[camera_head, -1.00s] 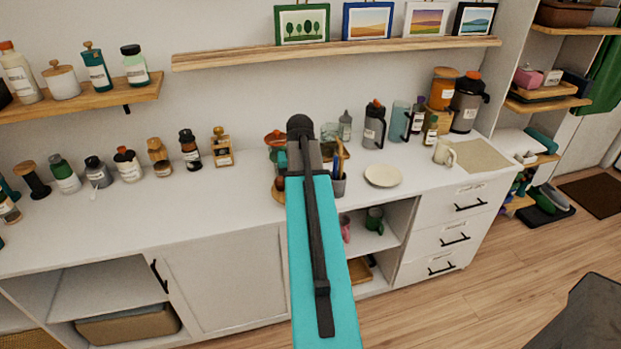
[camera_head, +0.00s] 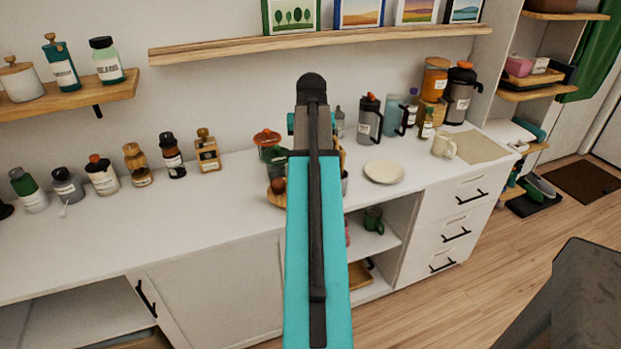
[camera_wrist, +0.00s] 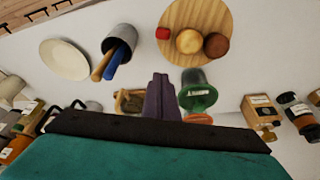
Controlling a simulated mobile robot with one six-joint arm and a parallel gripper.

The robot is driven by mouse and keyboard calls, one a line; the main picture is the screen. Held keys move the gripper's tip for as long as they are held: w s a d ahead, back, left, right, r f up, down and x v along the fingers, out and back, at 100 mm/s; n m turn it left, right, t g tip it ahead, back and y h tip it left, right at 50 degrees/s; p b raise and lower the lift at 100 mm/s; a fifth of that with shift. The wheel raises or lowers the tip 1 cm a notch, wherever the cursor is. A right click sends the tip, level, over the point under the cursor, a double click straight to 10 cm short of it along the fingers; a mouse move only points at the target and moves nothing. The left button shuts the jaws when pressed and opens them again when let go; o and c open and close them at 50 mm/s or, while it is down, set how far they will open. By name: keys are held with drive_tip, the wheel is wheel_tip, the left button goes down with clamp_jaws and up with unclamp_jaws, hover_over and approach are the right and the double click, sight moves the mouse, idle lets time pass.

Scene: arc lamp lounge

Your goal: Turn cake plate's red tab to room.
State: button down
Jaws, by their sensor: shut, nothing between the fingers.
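The cake plate (camera_wrist: 205,12) is a round wooden board near the top of the wrist view. A small red tab (camera_wrist: 163,33) sits at its left edge in that view. A golden round cake (camera_wrist: 189,41) and a brown round cake (camera_wrist: 215,45) sit on it. My gripper (camera_wrist: 160,78) is shut and empty, apart from the plate in the picture, below the red tab. In the head view the cake plate (camera_head: 276,199) shows only partly beside my arm; its tab and my gripper's fingers are hidden there.
A grey cup of utensils (camera_wrist: 119,42) and a white plate (camera_wrist: 64,60) are to the left. Several bottles line the counter (camera_head: 120,225). A wall shelf (camera_head: 320,43) hangs above.

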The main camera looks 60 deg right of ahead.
drive_tip(key=shift+d+f, duration=0.1)
drive_tip(key=shift+d, duration=0.05)
drive_tip(key=p+x, duration=0.1)
drive_tip(key=x, duration=0.9)
drive_tip(key=shift+s, duration=0.2)
drive_tip(key=shift+s+a+p, duration=0.35)
drive_tip(key=shift+s+a, duration=0.2)
drive_tip(key=shift+a, duration=0.3)
drive_tip(key=shift+s+a+p, duration=0.3)
drive_tip(key=shift+s+a, duration=0.25)
drive_tip(key=shift+a, duration=0.3)
